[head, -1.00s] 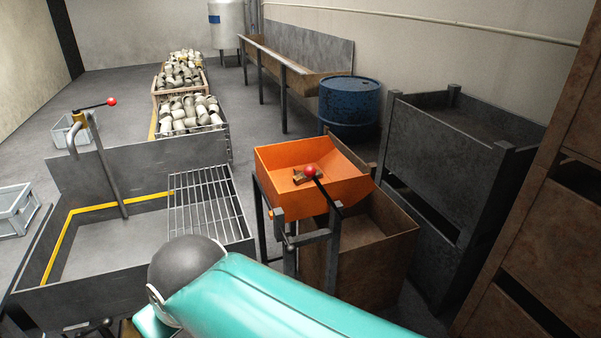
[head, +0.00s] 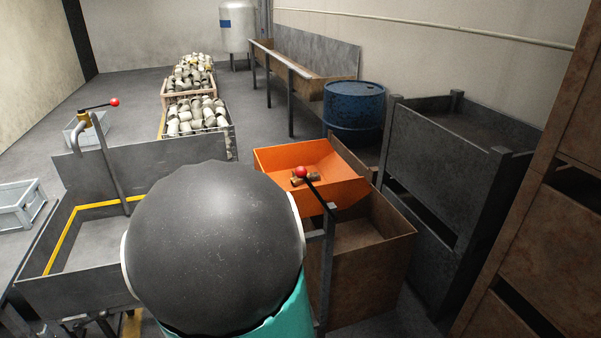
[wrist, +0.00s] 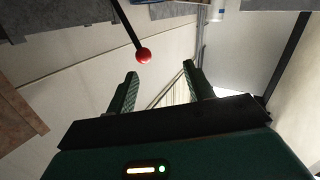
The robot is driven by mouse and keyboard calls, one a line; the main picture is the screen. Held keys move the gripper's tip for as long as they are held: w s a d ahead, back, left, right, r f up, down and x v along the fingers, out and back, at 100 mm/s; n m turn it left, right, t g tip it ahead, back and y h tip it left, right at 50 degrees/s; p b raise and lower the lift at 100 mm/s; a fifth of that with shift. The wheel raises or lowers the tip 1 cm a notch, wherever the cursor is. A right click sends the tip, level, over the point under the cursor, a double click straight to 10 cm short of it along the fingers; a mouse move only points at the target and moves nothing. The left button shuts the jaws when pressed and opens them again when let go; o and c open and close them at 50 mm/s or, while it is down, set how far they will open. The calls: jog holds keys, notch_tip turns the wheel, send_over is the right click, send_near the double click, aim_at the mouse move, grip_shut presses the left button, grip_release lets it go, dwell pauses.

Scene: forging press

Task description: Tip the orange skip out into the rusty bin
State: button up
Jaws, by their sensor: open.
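The orange skip (head: 335,185) sits on a dark stand in the head view, upright, with a few small brown pieces inside it. A lever with a red ball knob (head: 301,172) rises at its near side. The rusty bin (head: 380,280) stands just right of and below the skip; the part of its inside that shows looks empty. My gripper (wrist: 160,85) is open and empty in the wrist view. The red knob (wrist: 143,55) shows there beyond the fingers, near the left one and not between them. In the head view my arm hides the gripper and part of the stand.
A grey tank with a yellow edge (head: 62,238) and a second red-knobbed lever (head: 114,103) stand at left. Dark stacked crates (head: 440,150) and a brown rack (head: 545,220) close off the right. A blue drum (head: 354,110) stands behind the skip.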

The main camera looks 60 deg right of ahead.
aim_at(300, 175)
jog(key=shift+g+h, duration=0.6)
jog(key=d, duration=0.5)
jog(key=d+r, duration=0.1)
jog(key=d, duration=0.9)
jog(key=shift+w+r, duration=0.15)
jog(key=shift+w, duration=0.05)
grip_shut()
